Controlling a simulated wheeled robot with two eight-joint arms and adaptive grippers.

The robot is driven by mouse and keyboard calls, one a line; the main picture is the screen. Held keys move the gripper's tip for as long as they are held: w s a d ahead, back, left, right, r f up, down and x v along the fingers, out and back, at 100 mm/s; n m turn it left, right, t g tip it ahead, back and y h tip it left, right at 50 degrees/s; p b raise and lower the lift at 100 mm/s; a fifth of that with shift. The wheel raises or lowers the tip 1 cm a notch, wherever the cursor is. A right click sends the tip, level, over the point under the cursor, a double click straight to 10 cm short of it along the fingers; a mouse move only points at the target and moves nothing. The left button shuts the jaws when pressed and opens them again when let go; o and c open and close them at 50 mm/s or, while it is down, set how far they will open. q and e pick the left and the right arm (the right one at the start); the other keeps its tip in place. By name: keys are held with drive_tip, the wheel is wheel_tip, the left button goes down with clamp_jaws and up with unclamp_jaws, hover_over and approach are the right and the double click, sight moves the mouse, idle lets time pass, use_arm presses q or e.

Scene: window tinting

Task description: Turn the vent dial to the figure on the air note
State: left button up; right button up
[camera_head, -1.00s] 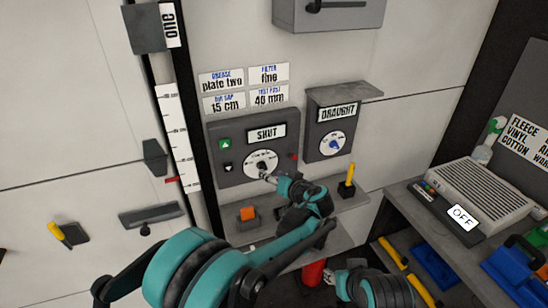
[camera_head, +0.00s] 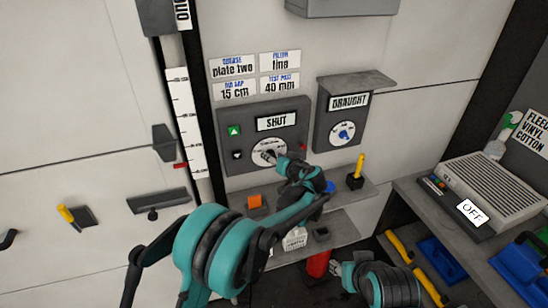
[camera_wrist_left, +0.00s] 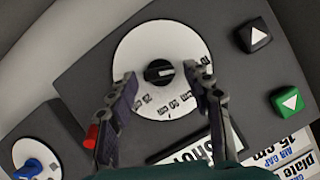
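The vent dial is a white disc (camera_head: 258,146) with a black knob on a grey panel under a "SHUT" display (camera_head: 276,121). In the left wrist view, the knob (camera_wrist_left: 158,71) sits at the middle of the disc, with small cm figures along one side; its pale mark points toward the right finger. The air note (camera_head: 235,90) above the panel reads "AIR GAP 15 cm". My left gripper (camera_head: 264,154) is at the dial. In the left wrist view its fingers (camera_wrist_left: 162,78) are spread on either side of the knob, with gaps visible. My right gripper (camera_head: 338,269) shows partly, low in the view.
A "DRAUGHT" box with a blue-knobbed dial (camera_head: 344,134) is right of the panel. Green (camera_head: 234,131) and black (camera_head: 237,154) buttons sit left of the vent dial.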

use_arm(q)
drive_tip(key=c, duration=0.9)
drive_tip(key=shift+m, duration=0.3)
drive_tip(key=shift+d+f+m+y+b, duration=0.1)
drive_tip(key=shift+m+y+b, duration=0.5)
drive_tip(key=shift+m, duration=0.35)
drive_tip(key=shift+d+f+m+y+b, duration=0.15)
drive_tip(key=shift+m+y+b, duration=0.4)
drive_tip(key=shift+m+y, duration=0.35)
drive_tip(key=shift+d+f+m+y+b, duration=0.1)
drive_tip(key=shift+m+y+b, duration=0.45)
drive_tip(key=shift+m, duration=0.5)
drive_tip(key=shift+t, duration=0.3)
drive_tip(key=o, duration=1.1)
drive_tip(key=shift+w, duration=0.1)
drive_tip(key=shift+o, duration=0.2)
